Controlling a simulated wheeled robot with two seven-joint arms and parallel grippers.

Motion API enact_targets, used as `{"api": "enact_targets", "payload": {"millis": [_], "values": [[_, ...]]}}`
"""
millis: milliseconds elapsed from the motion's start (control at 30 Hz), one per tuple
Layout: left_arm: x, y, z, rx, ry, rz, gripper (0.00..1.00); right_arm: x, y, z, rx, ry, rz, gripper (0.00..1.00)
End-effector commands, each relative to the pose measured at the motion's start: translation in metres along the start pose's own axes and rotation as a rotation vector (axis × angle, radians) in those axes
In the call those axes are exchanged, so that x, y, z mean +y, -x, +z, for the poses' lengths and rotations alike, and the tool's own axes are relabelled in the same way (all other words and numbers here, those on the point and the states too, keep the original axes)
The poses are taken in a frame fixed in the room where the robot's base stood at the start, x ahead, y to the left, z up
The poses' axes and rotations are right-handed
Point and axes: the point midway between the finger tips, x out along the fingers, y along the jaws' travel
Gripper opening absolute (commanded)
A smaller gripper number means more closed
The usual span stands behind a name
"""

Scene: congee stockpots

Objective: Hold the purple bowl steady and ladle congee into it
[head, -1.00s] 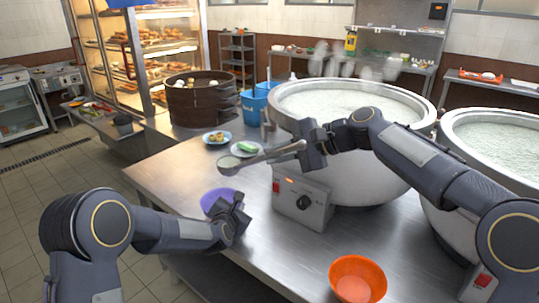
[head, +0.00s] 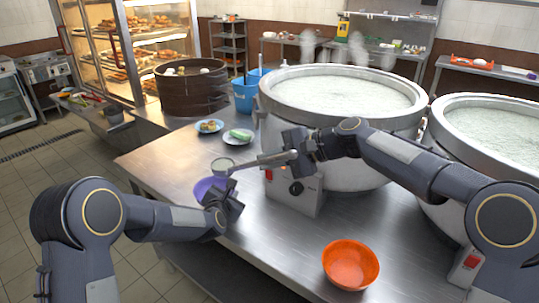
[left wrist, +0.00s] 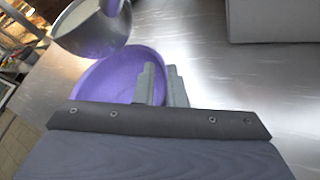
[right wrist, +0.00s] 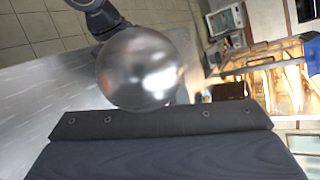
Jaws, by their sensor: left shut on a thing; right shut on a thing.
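The purple bowl (head: 205,188) rests near the table's front left edge. My left gripper (head: 219,196) is shut on its right rim; the left wrist view shows the fingers (left wrist: 162,85) at the rim of the bowl (left wrist: 115,80). My right gripper (head: 293,157) is shut on the ladle handle. The ladle's cup (head: 222,167) is just above the far side of the bowl, with pale congee in it, roughly level. The cup also shows in the left wrist view (left wrist: 95,38). In the right wrist view the rounded metal cup (right wrist: 140,68) hides the bowl.
A large congee pot (head: 340,140) stands behind my right gripper, with a control box (head: 296,195) in front. A second pot (head: 490,150) is at right. An orange bowl (head: 351,266) sits at the front. Small plates (head: 239,137) and a steamer (head: 190,92) stand further back.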

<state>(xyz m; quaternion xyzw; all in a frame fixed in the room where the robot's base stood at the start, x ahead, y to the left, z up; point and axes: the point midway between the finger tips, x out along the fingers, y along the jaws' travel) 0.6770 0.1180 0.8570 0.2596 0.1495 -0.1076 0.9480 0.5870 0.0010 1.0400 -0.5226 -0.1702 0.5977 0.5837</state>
Motion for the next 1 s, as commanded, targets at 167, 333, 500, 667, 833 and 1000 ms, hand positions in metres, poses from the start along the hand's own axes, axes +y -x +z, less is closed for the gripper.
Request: {"api": "enact_targets", "payload": {"millis": [167, 333, 500, 667, 833, 1000], "values": [[-0.001, 0.0, -0.002, 0.004, 0.001, -0.003, 0.0, 0.003, -0.003, -0.002, 0.0, 0.035, 0.013, 0.0], [-0.001, 0.0, -0.002, 0.004, 0.001, -0.003, 0.0, 0.003, -0.003, -0.005, 0.0, 0.132, 0.059, 0.0], [-0.001, 0.0, -0.002, 0.005, 0.001, -0.002, 0.0, 0.002, -0.003, -0.008, -0.001, 0.273, 0.124, 0.0], [-0.001, 0.0, -0.002, 0.005, 0.001, -0.002, 0.0, 0.001, -0.005, -0.009, 0.002, 0.465, 0.213, 0.0], [-0.001, 0.0, -0.002, 0.005, 0.001, -0.002, 0.0, 0.0, -0.008, -0.008, 0.013, 0.731, 0.339, 0.0], [-0.001, 0.0, -0.002, 0.005, 0.001, -0.002, 0.0, 0.001, -0.012, -0.002, 0.035, 1.038, 0.485, 0.0]]}}
